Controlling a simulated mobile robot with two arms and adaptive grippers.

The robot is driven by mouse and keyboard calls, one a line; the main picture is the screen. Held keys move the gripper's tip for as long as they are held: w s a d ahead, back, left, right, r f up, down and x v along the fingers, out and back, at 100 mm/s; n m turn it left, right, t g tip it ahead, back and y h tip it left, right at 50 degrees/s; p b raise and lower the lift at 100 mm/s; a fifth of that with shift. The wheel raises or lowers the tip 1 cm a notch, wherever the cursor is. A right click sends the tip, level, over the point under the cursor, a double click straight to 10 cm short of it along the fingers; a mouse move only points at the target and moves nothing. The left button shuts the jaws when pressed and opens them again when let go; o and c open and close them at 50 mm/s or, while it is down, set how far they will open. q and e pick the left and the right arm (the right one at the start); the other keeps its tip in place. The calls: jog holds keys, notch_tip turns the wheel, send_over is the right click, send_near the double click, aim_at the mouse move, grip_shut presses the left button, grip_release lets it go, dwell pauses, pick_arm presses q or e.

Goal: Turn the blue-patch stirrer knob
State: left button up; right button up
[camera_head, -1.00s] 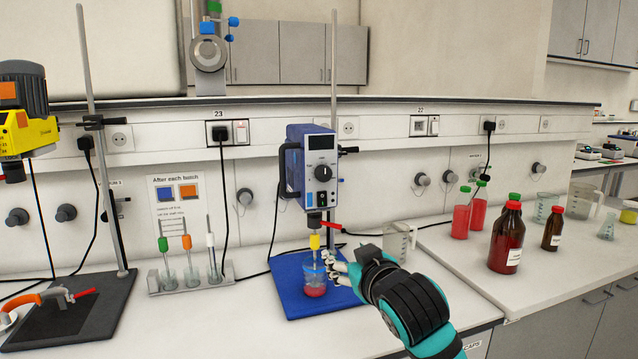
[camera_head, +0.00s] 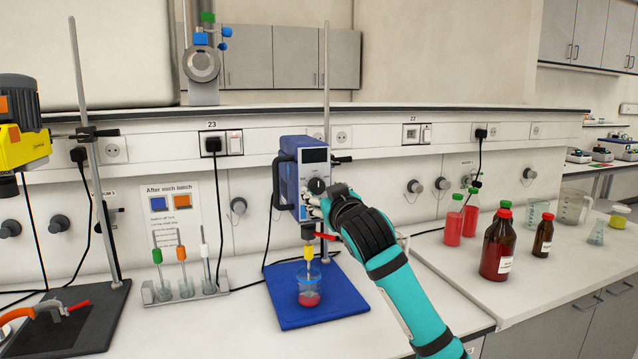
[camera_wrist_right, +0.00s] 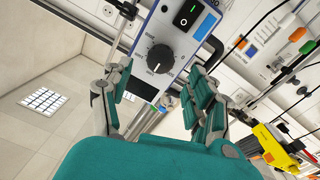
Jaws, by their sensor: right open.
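The blue stirrer (camera_head: 286,180) hangs on a stand above a blue base plate (camera_head: 290,310). Its grey front panel carries a round black knob (camera_head: 317,186), which also shows in the right wrist view (camera_wrist_right: 160,58) with its white pointer mark. A rocker switch (camera_wrist_right: 187,17) and a blue patch (camera_wrist_right: 206,26) are beside it there. My right gripper (camera_head: 318,208) is in front of the lower panel; its fingers are open either side of the knob in the right wrist view (camera_wrist_right: 158,82), with no clear contact. My left gripper is out of view.
A beaker with red liquid (camera_head: 309,298) stands below the stirrer on the plate. A yellow stirrer (camera_head: 22,145) with an orange patch is at the left.

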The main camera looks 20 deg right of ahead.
aim_at(318, 187)
jog(key=shift+w+p, duration=0.4)
jog(key=shift+w, duration=1.85)
jog(key=c, duration=1.1)
